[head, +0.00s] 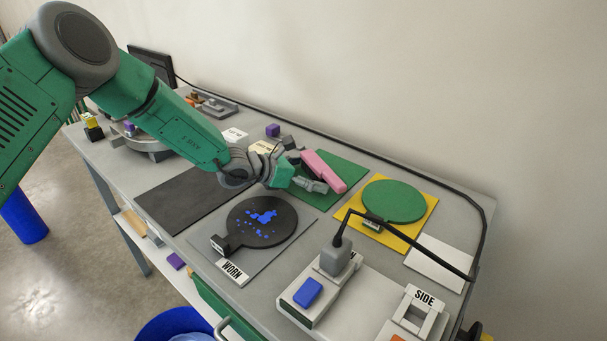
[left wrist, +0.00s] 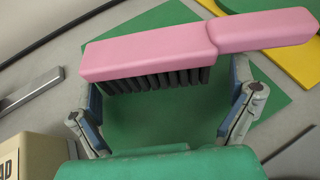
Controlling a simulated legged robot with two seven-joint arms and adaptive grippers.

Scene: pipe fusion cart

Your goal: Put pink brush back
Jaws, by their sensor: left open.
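The pink brush (head: 324,169) lies on or just above a green mat (head: 344,166) toward the back of the cart. In the left wrist view the pink brush (left wrist: 150,55) has dark bristles facing my gripper and its handle pointing right. My left gripper (head: 309,170) is at the brush, its fingers spread. In the left wrist view my left gripper (left wrist: 165,95) is open, with a finger near each end of the brush's block. I cannot tell whether the fingers touch it. My right gripper is not in view.
A black disc with blue bits (head: 262,222) lies beside the WORN label (head: 233,271). A green disc (head: 393,200) sits on a yellow mat (head: 428,208). A black cable (head: 400,222) arches over the right side. A black mat (head: 180,200) lies bare at left.

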